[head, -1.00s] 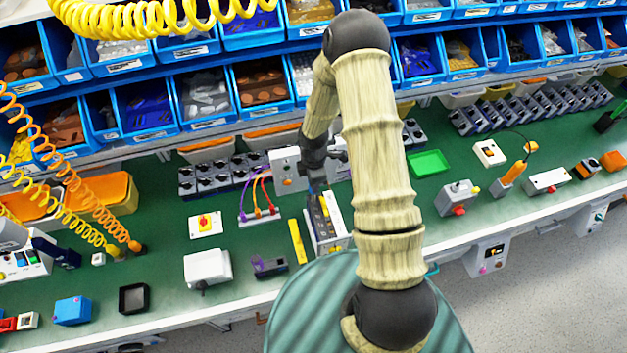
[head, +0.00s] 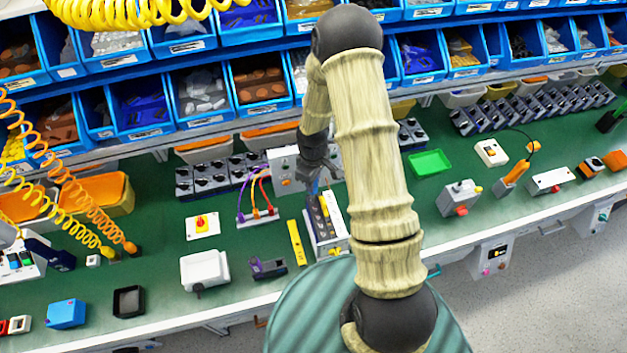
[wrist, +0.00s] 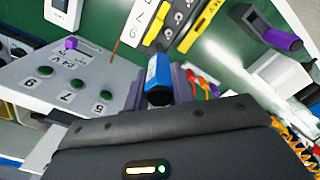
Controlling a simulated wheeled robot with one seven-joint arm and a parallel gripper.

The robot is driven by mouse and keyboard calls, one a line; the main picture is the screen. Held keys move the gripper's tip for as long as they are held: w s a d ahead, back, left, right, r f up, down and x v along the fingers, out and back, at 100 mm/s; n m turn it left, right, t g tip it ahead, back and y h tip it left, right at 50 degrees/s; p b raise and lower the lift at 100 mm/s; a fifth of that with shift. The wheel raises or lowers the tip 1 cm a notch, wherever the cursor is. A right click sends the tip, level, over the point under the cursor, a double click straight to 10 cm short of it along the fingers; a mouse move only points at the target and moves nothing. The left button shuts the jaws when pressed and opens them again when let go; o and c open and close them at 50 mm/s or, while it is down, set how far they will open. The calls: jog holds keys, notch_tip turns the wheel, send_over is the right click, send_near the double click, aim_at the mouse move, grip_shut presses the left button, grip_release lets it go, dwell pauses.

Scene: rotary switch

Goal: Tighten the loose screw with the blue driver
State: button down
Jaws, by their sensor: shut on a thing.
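The blue driver shows as a blue handle with a dark round end (wrist: 158,80) in the wrist view. My gripper (wrist: 165,95) is shut on it; the gripper's dark body fills the bottom of that view. In the head view my gripper (head: 314,183) is small, above the tool rack (head: 328,228) and in front of a grey panel box (head: 283,168). In the wrist view a grey panel (wrist: 85,80) carries numbered green round parts and a purple knob (wrist: 70,43). I cannot tell which part is the loose screw. The driver's tip is hidden.
A yellow bar (head: 297,243) lies left of the rack. Orange, red and purple leads (head: 265,195) stand beside it. A green tray (head: 429,163) and a grey box with a red button (head: 459,198) are to the right. Blue bins line the back.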

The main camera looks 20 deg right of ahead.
jog(key=m, duration=0.3)
jog(key=shift+f+b, duration=0.15)
jog(key=shift+b, duration=0.2)
jog(key=m, duration=0.3)
jog(key=shift+m, duration=0.4)
jog(key=shift+b, duration=0.3)
jog(key=shift+m, duration=0.8)
jog(key=m, duration=0.5)
jog(key=shift+m, duration=0.7)
